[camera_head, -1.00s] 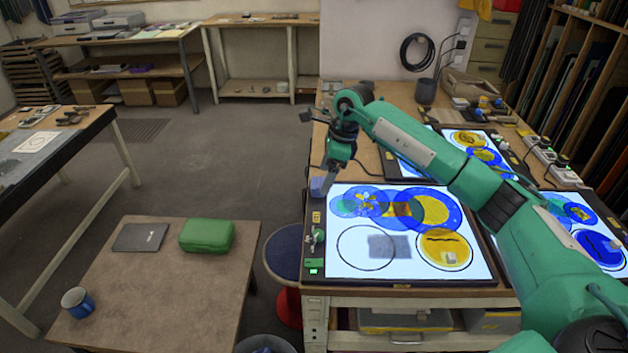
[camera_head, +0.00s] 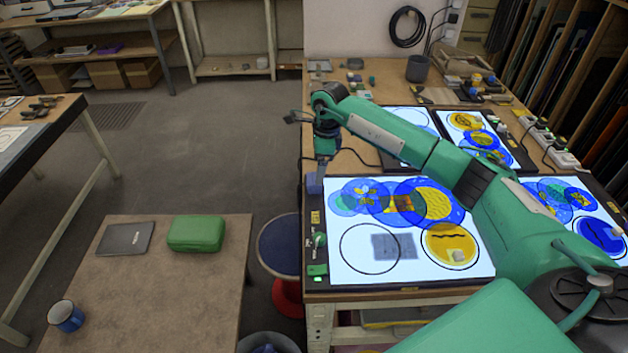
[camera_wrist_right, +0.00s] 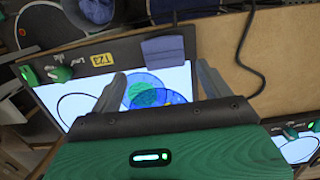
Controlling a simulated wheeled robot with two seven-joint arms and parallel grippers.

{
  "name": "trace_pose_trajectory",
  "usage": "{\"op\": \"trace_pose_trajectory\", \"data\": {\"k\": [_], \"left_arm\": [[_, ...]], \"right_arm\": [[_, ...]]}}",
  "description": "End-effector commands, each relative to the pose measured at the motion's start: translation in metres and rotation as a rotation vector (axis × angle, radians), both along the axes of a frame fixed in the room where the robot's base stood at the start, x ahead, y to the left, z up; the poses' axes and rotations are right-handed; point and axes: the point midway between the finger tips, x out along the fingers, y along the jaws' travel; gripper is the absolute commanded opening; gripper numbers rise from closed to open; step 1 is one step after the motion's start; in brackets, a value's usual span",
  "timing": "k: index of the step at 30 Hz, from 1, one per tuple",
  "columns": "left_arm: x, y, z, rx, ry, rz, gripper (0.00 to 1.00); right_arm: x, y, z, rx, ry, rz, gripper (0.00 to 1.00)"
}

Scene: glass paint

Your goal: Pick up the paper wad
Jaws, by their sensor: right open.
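A small pale lump (camera_head: 457,256) lies on the yellow circle of the front light panel (camera_head: 350,273); a similar pale lump (camera_head: 619,231) shows at the right edge. They may be paper wads, but they are too small to be sure. My right gripper (camera_head: 319,170) is at the panel's far left corner, well apart from both lumps. In the right wrist view its two fingers (camera_wrist_right: 160,80) are spread with nothing between them. A blue-grey block (camera_head: 315,184) is just beyond the fingertips, and it shows in the wrist view too (camera_wrist_right: 169,51). My left gripper is not in view.
More light panels (camera_head: 584,196) stand behind and to the right. A blue stool (camera_head: 283,243) stands left of the bench.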

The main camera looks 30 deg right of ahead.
Motion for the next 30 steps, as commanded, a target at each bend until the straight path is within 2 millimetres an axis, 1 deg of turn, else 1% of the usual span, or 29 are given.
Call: {"op": "trace_pose_trajectory", "data": {"k": [3,7,9,12,14,18,22,26,27,29,30], "left_arm": [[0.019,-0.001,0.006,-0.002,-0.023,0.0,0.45],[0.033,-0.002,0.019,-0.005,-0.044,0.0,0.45],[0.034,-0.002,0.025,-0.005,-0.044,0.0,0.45],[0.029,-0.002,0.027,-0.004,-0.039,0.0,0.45],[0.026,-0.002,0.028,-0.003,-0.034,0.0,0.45],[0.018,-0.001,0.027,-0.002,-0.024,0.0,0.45],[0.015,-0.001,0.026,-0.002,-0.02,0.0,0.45],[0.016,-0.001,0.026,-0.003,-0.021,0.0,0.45],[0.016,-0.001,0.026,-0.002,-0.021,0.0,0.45],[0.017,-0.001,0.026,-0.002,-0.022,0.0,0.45],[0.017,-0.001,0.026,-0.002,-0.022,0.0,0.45]], "right_arm": [[0.001,0.001,-0.006,0.0,0.003,-0.001,0.8],[0.007,0.005,-0.02,0.002,0.005,-0.001,0.8],[0.011,0.006,-0.03,0.002,0.004,-0.001,0.8],[0.011,0.007,-0.045,0.0,0.003,-0.002,0.8],[0.012,0.007,-0.05,0.0,0.002,-0.001,0.8],[0.012,0.007,-0.054,0.0,0.0,0.0,0.8],[0.012,0.007,-0.054,0.0,0.0,0.0,0.8],[0.012,0.007,-0.054,0.0,0.0,0.0,0.54],[0.012,0.007,-0.053,0.0,0.0,0.0,0.47],[0.012,0.007,-0.053,0.0,0.0,0.0,0.35],[0.012,0.007,-0.053,0.0,0.0,0.0,0.32]]}}
